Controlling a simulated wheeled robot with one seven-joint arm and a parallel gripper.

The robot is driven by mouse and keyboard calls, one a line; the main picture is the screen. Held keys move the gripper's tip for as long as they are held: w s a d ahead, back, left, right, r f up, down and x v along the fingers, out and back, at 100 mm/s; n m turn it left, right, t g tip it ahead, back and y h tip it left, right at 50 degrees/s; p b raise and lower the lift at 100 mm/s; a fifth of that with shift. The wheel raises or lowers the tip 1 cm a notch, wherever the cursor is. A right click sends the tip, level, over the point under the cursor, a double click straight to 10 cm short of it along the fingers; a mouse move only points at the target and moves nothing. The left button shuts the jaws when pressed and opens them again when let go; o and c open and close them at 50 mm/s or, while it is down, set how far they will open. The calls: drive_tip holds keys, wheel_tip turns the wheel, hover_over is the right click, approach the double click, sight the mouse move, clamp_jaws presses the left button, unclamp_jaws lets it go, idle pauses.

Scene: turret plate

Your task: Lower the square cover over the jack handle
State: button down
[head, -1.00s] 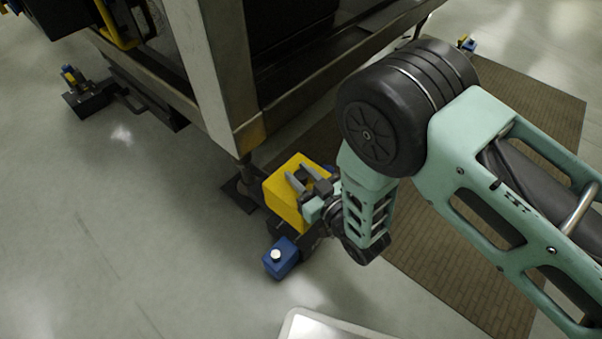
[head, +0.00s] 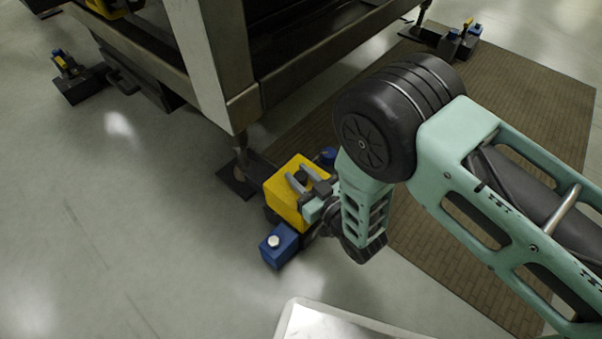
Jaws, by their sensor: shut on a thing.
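The yellow square cover (head: 283,203) is in the head view near the middle, low beside the machine's front corner leg. My gripper (head: 300,180) is shut on the cover's top, with its two grey fingers over the upper face. The cover looks roughly upright. The jack handle is not visible; the cover and gripper hide that spot. A blue block with a white knob (head: 279,245) sits just in front of the cover. Another blue part (head: 328,156) shows behind my gripper. I cannot tell how far down the cover sits.
The machine frame (head: 205,75) stands directly behind, its leg on a dark foot plate (head: 238,182). Similar jack units stand at the left (head: 80,80) and far right (head: 458,42). A brown mat (head: 480,190) lies right. A pale tray (head: 340,322) is at the bottom edge. Floor at left is clear.

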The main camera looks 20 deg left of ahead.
drive_tip(key=shift+d+f, duration=0.1)
idle(0.7)
drive_tip(key=c, duration=1)
unclamp_jaws()
drive_tip(key=shift+s, duration=0.1)
drive_tip(key=f+p+v, duration=0.1)
drive_tip(key=p+v, duration=1.5)
drive_tip(key=v, duration=0.1)
drive_tip(key=shift+d+r, duration=0.25)
drive_tip(key=shift+r, duration=0.2)
